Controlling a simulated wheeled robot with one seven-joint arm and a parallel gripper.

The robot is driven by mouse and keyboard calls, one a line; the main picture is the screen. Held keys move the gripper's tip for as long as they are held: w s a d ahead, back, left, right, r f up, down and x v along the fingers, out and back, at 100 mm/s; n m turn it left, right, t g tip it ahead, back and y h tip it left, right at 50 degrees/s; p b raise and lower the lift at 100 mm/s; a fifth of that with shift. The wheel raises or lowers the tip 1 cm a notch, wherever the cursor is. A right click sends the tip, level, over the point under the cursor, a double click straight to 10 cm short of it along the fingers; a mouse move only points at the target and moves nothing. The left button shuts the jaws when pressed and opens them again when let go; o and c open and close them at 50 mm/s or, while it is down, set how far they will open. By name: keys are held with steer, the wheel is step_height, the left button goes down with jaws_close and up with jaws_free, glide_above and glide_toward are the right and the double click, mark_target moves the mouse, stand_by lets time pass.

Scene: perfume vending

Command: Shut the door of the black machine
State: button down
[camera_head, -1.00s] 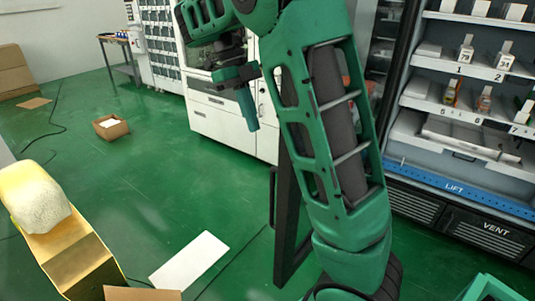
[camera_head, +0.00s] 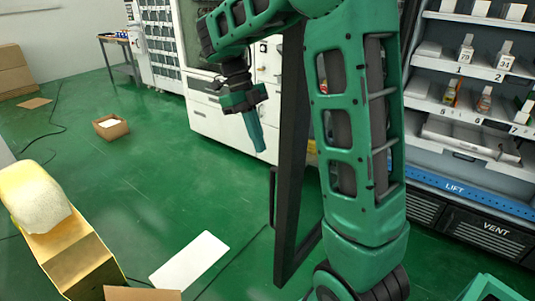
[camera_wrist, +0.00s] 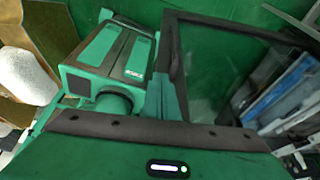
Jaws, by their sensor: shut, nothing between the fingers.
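The black machine (camera_head: 421,211) stands at the right, its lit shelves uncovered. Its door (camera_head: 291,190) stands open, a tall black frame seen nearly edge-on, with a black handle (camera_head: 273,196) on its left side. My arm hides part of the door and the hinge side. My gripper (camera_head: 256,135) is shut and empty, fingers pointing down, left of the door frame in the picture and above the handle's height. I cannot tell whether it touches the door. In the wrist view a dark frame with a glass pane, apparently the door (camera_wrist: 235,75), is close by.
A yellow box (camera_head: 75,262) with a pale block and a white flat panel (camera_head: 190,262) lie on the floor at the lower left. A small carton (camera_head: 111,127) lies further back. White cabinets (camera_head: 222,130) stand behind my gripper.

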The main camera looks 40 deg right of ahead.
steer(key=shift+s+d+f, duration=0.2)
steer(key=shift+s+f, duration=0.1)
steer(key=shift+s, duration=0.5)
steer(key=shift+s+d+f, duration=0.2)
steer(key=shift+s+f, duration=0.15)
steer(key=shift+s, duration=0.4)
steer(key=shift+s+d+f, duration=0.2)
steer(key=shift+s+f, duration=0.1)
steer(key=shift+s, duration=0.5)
